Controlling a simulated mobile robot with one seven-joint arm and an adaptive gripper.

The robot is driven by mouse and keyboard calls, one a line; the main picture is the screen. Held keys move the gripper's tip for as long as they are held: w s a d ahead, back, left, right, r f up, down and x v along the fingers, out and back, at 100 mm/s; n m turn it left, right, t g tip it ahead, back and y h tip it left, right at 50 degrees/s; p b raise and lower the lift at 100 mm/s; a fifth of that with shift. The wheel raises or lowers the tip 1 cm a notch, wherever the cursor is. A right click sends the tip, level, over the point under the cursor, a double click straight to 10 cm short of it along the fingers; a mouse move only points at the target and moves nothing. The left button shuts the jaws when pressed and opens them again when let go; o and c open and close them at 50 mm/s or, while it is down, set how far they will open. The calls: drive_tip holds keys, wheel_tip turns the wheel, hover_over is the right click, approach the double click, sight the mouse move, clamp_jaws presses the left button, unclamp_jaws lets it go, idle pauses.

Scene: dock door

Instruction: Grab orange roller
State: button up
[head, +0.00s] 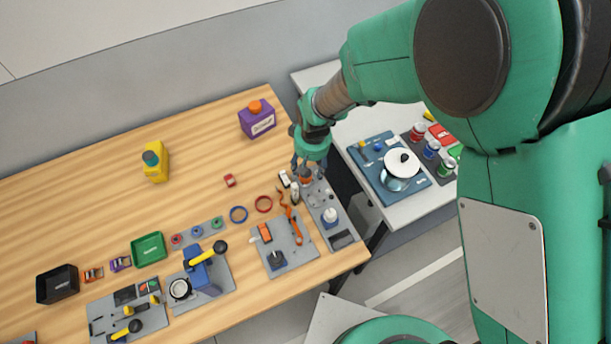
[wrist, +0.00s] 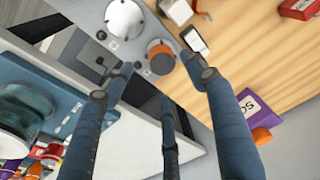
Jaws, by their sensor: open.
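My gripper (head: 309,166) is open, over the far end of a grey plate at the right end of the wooden table. In the wrist view its fingertips (wrist: 160,72) spread around a short cylinder with an orange side and grey top (wrist: 160,56), with gaps visible. It seems to be the orange roller; in the head view its orange part (head: 306,180) shows just below the fingers, partly hidden. Whether a finger touches it I cannot tell. An orange curved tool (head: 293,225) and an orange block (head: 265,233) lie nearer the front.
A round silver piece (wrist: 125,18) shares the plate. Small white-and-dark items (wrist: 197,42) stand close beside the cylinder. A white side table (head: 360,127) with a blue tray lies right, across a gap.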

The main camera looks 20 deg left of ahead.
sight(306, 176)
idle(0.3)
drive_tip(key=shift+w+a+f+b, duration=0.1)
drive_tip(key=shift+a+f+b, duration=0.05)
drive_tip(key=shift+f, duration=0.7)
drive_tip(key=shift+w+a+f+b, duration=0.1)
drive_tip(key=shift+a+f, duration=0.1)
drive_tip(key=shift+f, duration=0.65)
drive_tip(key=shift+w+a+f+b, duration=0.1)
drive_tip(key=shift+a+f+b, duration=0.05)
drive_tip(key=shift+f, duration=0.7)
drive_tip(key=c, duration=1.3)
